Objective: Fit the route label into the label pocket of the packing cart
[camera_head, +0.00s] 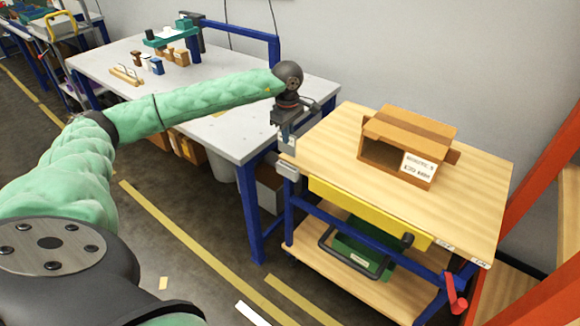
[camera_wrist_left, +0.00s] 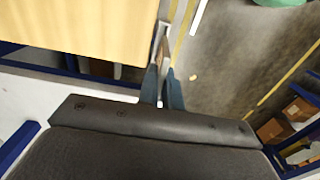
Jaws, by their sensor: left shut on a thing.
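The packing cart (camera_head: 475,205) has a pale wooden top and a blue frame; its top also shows in the left wrist view (camera_wrist_left: 80,30). My left gripper (camera_head: 286,136) points down just off the cart's left corner. It is shut on a small pale card, the route label (camera_head: 288,145), seen nearly edge-on between the fingers (camera_wrist_left: 161,82) in the left wrist view. A light grey holder (camera_head: 288,171), which looks like the label pocket, is at the cart's left end below the label, apart from it. Its opening is too small to make out. My right gripper is out of view.
A brown carton (camera_head: 390,155) with a white label sits on the cart top. A yellow panel (camera_head: 365,215) runs below the top, above a green crate (camera_head: 360,250). A grey-topped workbench (camera_head: 225,130) stands left of the cart. Orange uprights stand at the right.

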